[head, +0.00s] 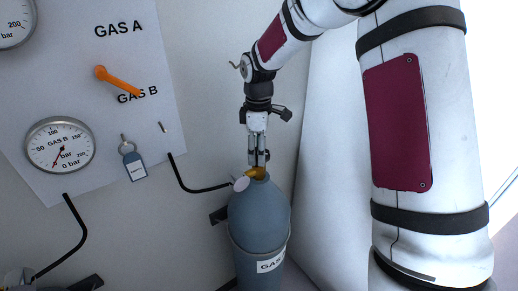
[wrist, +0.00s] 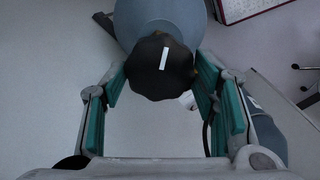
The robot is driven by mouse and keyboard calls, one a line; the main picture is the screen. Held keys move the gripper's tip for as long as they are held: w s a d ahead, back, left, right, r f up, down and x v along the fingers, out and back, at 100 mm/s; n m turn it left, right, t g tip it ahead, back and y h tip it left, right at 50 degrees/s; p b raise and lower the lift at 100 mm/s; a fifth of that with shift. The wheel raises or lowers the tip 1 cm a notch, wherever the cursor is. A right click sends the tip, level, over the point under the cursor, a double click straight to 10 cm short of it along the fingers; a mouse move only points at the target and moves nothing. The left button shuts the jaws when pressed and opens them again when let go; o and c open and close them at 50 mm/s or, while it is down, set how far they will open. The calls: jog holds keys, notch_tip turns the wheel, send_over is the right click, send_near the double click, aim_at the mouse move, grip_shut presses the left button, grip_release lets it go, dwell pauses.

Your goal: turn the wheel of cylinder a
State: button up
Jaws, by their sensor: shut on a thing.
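A blue-grey gas cylinder (head: 262,212) stands upright below my arm, with a brass valve (head: 256,173) on top. Its label starts with "GAS", but I cannot read the letter after it. My gripper (head: 258,157) points straight down at the valve. In the wrist view, the black wheel (wrist: 158,68) with a white stripe sits between the teal finger pads of my gripper (wrist: 160,80), and the fingers are shut on it. The cylinder (wrist: 165,18) shows behind the wheel. In the head view the fingers mostly hide the wheel.
A wall panel (head: 88,112) carries an orange lever (head: 118,81) pointing towards "GAS B", and a GAS B gauge (head: 60,145). A tag (head: 135,163) hangs on it. A black pipe (head: 190,187) runs beside the cylinder. Another cylinder (wrist: 268,132) shows in the wrist view.

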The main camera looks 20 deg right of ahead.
jog(key=n+p, duration=0.1)
jog(key=n, duration=0.4)
jog(key=shift+n, duration=0.3)
jog(key=n+p, duration=0.1)
jog(key=n, duration=0.4)
dwell(0.4)
jog(key=o, duration=1.2)
jog(key=shift+c, duration=0.2)
notch_tip(320, 180, up, 12)
jog(key=shift+s, duration=0.1)
